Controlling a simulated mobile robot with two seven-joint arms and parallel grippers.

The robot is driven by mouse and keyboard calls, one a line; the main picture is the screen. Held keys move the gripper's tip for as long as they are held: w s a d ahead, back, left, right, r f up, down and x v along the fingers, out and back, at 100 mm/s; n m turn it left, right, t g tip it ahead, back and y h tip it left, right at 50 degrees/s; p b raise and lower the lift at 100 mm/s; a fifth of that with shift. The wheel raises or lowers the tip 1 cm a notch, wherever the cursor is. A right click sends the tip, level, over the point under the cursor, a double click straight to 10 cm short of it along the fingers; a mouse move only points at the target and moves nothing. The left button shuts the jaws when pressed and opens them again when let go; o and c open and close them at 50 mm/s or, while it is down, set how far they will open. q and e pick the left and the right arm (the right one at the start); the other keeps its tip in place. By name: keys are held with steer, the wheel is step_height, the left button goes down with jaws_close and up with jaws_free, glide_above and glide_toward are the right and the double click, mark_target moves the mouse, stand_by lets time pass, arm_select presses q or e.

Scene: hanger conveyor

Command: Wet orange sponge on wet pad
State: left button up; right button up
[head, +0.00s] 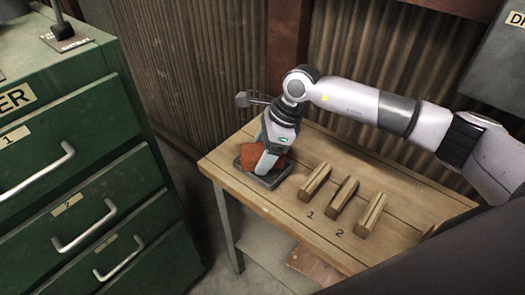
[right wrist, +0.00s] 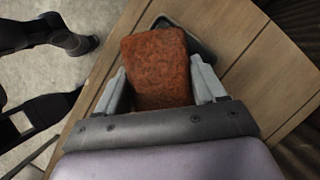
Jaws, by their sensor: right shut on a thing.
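The orange sponge (right wrist: 158,66) is a rust-coloured block between the two fingers of my right gripper (right wrist: 162,88) in the right wrist view. In the head view my right gripper (head: 268,160) is shut on the sponge (head: 250,156) and points down over the dark pad (head: 243,164) at the table's left end. A dark corner of the pad (right wrist: 203,49) shows behind the sponge in the right wrist view. The sponge covers most of the pad. I cannot tell whether the sponge touches it. My left gripper is not in view.
Several wooden blocks (head: 343,194) stand on the wooden table (head: 290,225) right of the pad, with numbers 1 and 2 before them. A green drawer cabinet (head: 90,170) stands at the left, apart from the table. A corrugated wall (head: 350,95) is close behind.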

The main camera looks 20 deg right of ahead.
mark_target(263, 150)
steer(key=shift+r+p, duration=1.95)
steer(key=shift+r, duration=1.55)
steer(key=shift+s, duration=0.1)
